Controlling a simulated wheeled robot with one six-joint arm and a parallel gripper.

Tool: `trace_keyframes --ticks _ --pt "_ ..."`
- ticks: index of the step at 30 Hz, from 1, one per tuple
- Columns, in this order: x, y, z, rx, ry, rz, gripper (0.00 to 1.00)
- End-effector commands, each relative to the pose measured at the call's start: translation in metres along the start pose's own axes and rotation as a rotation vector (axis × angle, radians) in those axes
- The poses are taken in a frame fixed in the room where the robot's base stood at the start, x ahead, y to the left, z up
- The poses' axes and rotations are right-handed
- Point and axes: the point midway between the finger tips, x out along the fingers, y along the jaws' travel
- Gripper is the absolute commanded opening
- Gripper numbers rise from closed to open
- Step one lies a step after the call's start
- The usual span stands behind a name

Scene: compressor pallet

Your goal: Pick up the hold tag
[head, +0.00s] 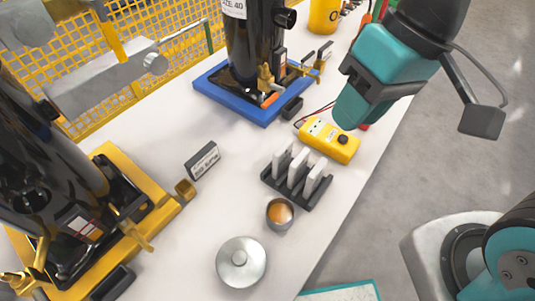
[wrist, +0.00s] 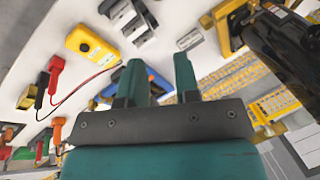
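Several white tags (head: 298,165) stand upright in a dark slotted rack (head: 317,198) on the white table. I cannot read them or tell which is the hold tag. The rack and tags also show at the top of the wrist view (wrist: 128,18). My gripper (head: 350,112) is above the table's right side, up and to the right of the rack in the head view. In the wrist view its two teal fingers (wrist: 158,80) are apart, with nothing visible held between them.
A yellow meter (head: 329,140) with leads lies just beyond the rack. A small cup (head: 280,213), a round metal lid (head: 241,262) and a black label stand (head: 202,160) are nearby. Black compressors stand on a blue pallet (head: 217,94) and a yellow pallet (head: 150,221).

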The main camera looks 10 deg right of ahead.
Motion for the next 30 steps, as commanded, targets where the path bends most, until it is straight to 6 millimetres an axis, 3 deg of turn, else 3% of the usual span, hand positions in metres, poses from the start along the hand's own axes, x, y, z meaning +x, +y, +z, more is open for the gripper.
trace_keyframes --ticks 6,12,19,30 --pt "0.021 0.009 -0.067 0.594 -0.034 0.159 0.3" --pt "0.049 0.008 -0.108 1.03 0.029 0.288 0.3" --pt "0.075 0.012 -0.118 1.184 0.066 0.331 0.3" --pt "0.153 0.035 -0.108 1.181 0.064 0.331 0.3"
